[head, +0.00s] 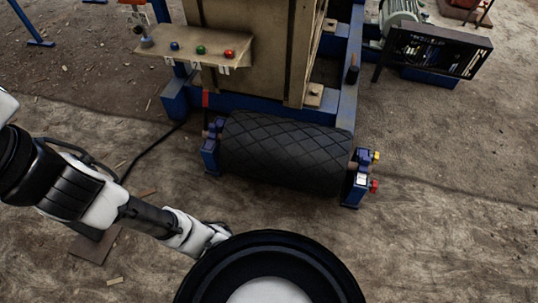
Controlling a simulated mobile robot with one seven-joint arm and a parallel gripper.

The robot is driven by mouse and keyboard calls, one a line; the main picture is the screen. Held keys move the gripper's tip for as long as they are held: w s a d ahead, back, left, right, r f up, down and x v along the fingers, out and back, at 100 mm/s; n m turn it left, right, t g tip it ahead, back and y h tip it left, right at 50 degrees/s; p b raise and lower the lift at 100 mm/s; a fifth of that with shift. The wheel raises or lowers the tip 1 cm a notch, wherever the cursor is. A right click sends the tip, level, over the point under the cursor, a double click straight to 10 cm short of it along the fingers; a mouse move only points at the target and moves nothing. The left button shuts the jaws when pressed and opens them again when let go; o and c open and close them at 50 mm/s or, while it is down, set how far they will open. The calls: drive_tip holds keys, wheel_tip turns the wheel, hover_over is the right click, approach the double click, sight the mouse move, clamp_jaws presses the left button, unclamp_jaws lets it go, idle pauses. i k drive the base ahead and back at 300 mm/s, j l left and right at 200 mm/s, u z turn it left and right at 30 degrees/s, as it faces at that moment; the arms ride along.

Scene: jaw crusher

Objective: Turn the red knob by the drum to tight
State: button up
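The black drum (288,150) with a diamond-grooved surface lies across the front of the machine, between blue end brackets. A small red knob (374,187) sticks out from the right bracket (357,180), low on its outer side. Its setting cannot be read at this size. My arm reaches in from the left. My gripper (218,233) is low, in front of the drum's left end and well to the left of the red knob, apart from both. Its fingers are too small and partly hidden to tell whether they are open.
A yellow knob (376,155) sits just above the red one. A red upright handle (206,99) stands by the drum's left end. A panel (195,50) with coloured buttons is behind. A black cable (150,152) crosses the ground. The ground right of the drum is clear.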

sight(372, 186)
drive_tip(key=k, duration=1)
drive_tip(key=i+l, duration=0.1)
drive_tip(key=l, duration=1.5)
drive_tip(key=i+l, duration=0.15)
drive_tip(key=l, duration=0.65)
drive_tip(key=i+z, duration=0.45)
drive_tip(key=i, duration=0.45)
